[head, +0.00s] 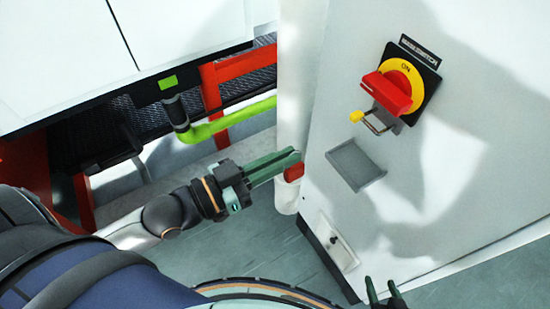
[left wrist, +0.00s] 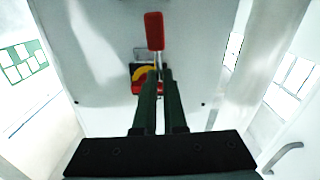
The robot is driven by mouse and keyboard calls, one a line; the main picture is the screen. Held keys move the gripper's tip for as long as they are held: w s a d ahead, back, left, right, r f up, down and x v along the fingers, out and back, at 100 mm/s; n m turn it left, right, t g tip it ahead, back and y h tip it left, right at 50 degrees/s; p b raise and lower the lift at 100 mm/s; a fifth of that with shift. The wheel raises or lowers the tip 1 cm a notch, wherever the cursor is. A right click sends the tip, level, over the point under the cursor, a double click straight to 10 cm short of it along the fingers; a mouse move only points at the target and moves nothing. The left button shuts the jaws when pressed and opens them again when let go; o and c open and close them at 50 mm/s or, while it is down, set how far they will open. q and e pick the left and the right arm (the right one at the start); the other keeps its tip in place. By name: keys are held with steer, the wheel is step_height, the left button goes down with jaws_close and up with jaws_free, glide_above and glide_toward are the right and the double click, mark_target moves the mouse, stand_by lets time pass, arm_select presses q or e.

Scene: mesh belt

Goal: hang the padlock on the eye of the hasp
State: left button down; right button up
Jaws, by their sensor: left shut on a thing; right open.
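My left gripper (head: 296,158) is shut on the red padlock (head: 293,172), held in the air in front of the cabinet's left edge. In the left wrist view my fingers partly hide the switch (left wrist: 140,72). My right gripper (head: 385,292) is open and empty at the bottom.
The pale cabinet (head: 450,170) carries the switch. A small grey tray (head: 355,164) sticks out below the hasp, and a socket plate (head: 337,242) sits lower. A mesh belt (head: 235,90) with a lime-green rail (head: 230,121) runs at the left.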

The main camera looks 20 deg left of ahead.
arm_select(q)
steer(key=p+x, duration=0.1)
steer(key=x, duration=0.7)
steer(key=shift+w+p, duration=0.2)
steer(key=shift+p, duration=0.15)
stand_by(0.7)
steer(key=shift+d+r, duration=0.1)
steer(key=shift+r, duration=0.05)
steer(key=p, duration=0.4)
glide_toward(362, 119)
steer(key=shift+w+d+r, duration=0.35)
steer(key=shift+d+r, duration=0.3)
steer(key=shift+d, duration=0.1)
steer(key=shift+w+d+r, duration=0.35)
steer(key=shift+d+r, duration=0.25)
steer(key=shift+d, duration=0.1)
steer(key=shift+w+d, duration=0.1)
steer(key=shift+w, duration=0.05)
steer(key=shift+x, duration=0.85)
steer(key=shift+x, duration=1.5)
